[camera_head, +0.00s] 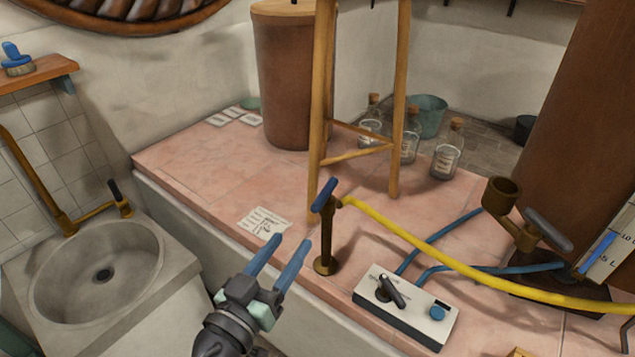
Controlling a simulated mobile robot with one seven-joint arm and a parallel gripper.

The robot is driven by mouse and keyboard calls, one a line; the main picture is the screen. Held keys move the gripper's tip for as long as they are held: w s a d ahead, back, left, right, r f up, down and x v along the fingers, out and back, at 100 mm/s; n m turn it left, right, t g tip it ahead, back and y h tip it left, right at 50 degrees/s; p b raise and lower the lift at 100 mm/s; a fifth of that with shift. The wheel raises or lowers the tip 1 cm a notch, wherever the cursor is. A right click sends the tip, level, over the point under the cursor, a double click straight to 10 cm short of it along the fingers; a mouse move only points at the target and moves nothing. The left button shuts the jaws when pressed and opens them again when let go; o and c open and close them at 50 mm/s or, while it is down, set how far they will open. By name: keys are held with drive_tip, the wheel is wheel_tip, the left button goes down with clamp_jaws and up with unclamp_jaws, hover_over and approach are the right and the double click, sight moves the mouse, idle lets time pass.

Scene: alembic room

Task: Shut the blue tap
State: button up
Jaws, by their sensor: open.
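The blue tap (324,194) is a blue lever handle on top of a short upright brass pipe (325,240) that stands on the pink tiled ledge. A yellow hose runs from the tap to the right. My gripper (284,244) has two blue fingers, spread apart and empty. It is in front of the ledge, to the left of and lower in the picture than the tap handle, and does not appear to touch it. The tap's inner state, open or shut, cannot be told.
A white control box (406,304) with a dark switch and blue button sits right of the pipe. The yellow hose (440,253) crosses the right side. A wooden stool (400,100) stands behind. A stone sink (98,270) is at left. A paper note (263,222) lies on the ledge.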

sight(319, 203)
drive_tip(key=x, duration=1.2)
drive_tip(key=shift+w+d+b, duration=0.1)
drive_tip(key=shift+d+b, duration=0.05)
drive_tip(key=shift+b, duration=0.15)
drive_tip(key=shift+c, duration=0.2)
clamp_jaws()
